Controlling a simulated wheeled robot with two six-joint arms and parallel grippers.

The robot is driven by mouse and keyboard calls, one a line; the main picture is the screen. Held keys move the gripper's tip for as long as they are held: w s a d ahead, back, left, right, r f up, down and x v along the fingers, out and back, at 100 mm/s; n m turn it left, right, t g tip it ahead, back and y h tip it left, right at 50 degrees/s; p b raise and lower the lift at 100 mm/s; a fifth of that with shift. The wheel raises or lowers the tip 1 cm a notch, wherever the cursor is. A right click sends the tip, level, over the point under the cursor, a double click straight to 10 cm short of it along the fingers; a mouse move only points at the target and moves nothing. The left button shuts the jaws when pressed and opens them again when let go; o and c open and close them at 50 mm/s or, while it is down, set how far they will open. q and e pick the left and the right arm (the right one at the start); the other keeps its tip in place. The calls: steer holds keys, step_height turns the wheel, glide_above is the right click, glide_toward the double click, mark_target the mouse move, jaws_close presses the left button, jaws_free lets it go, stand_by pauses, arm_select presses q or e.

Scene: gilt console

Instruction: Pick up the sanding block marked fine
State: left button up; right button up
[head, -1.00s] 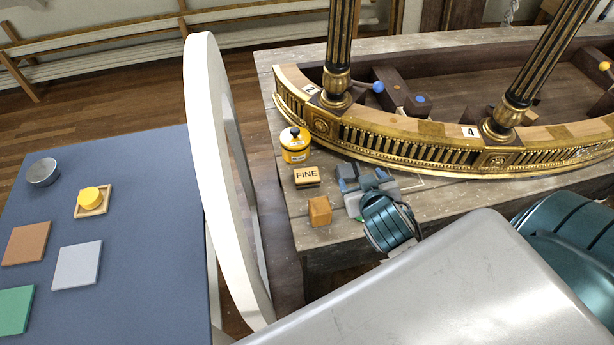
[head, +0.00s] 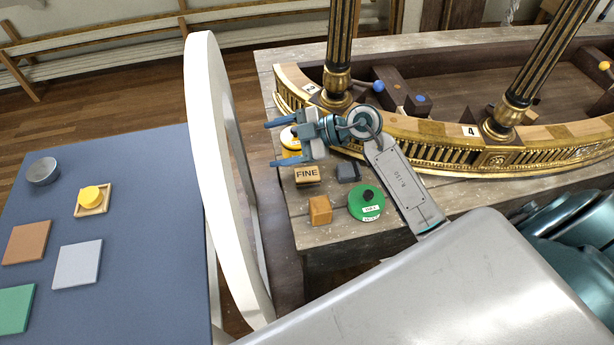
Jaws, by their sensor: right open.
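The sanding block marked FINE (head: 307,176) is a small tan block with a dark underside. It sits on the grey wooden bench (head: 290,235) in the head view, its label facing up. My right gripper (head: 270,144) is open and empty, its blue-grey fingers pointing left. It hovers beyond the block toward the gilt console, overlapping the yellow jar in the picture. It appears apart from the block. My left gripper is not in view.
A yellow jar (head: 290,151) is partly hidden by my gripper. A dark grey block (head: 347,171), an orange-brown block (head: 320,210) and a green tin (head: 366,204) stand close by. The gilt console rail (head: 400,152) curves behind. A white ring-shaped frame (head: 205,150) stands left.

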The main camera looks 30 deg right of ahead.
steer(key=d+f+m+g+h, duration=0.2)
steer(key=d+f+g+h, duration=0.1)
steer(key=d+f+h, duration=0.15)
steer(key=m+g+h, duration=0.2)
steer(key=g+h, duration=0.1)
glide_toward(309, 173)
steer(key=x, duration=0.1)
steer(key=p+x, duration=0.1)
steer(key=x, duration=0.2)
steer(key=shift+s+a+f+p, duration=0.1)
steer(key=shift+s+f+p, duration=0.2)
steer(key=shift+p, duration=0.1)
steer(key=shift+w+a+f+p, duration=0.1)
steer(key=shift+a+f+p, duration=0.05)
steer(key=shift+f+p, duration=0.15)
steer(key=p+x, duration=0.2)
steer(key=x, duration=0.2)
steer(key=shift+w+a, duration=0.1)
steer(key=shift+w, duration=0.05)
steer(key=shift+f, duration=0.3)
steer(key=c, duration=1.1)
steer(key=shift+w+r, duration=0.1)
steer(key=shift+r, duration=0.05)
